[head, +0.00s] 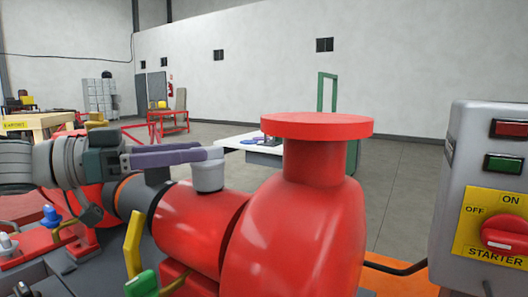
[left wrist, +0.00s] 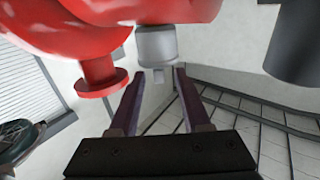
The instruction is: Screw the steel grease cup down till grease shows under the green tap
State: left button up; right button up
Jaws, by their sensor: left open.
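The steel grease cup (head: 208,175) is a short grey cylinder on top of the red pump housing, left of the tall red flange. My left gripper (head: 217,152) comes in from the left, its purple fingers open and level at the cup's top edge. In the left wrist view the grease cup (left wrist: 156,46) lies at the tips of the open fingers (left wrist: 159,72), roughly centred between them; I cannot tell whether they touch it. The green tap (head: 141,284) is at the bottom edge of the head view. The place under it is out of frame, and I see no grease.
A red flanged pipe (head: 317,125) rises close right of the cup. A yellow handle (head: 133,243) stands in front. A blue tap (head: 51,217) is at the left. The grey starter box (head: 487,180) with a red knob stands at the right. Open floor lies behind.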

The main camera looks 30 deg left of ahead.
pick_arm(q)
jog(key=v, duration=0.6)
jog(key=shift+s+a+p, duration=0.2)
jog(key=shift+p, duration=0.15)
dwell(0.7)
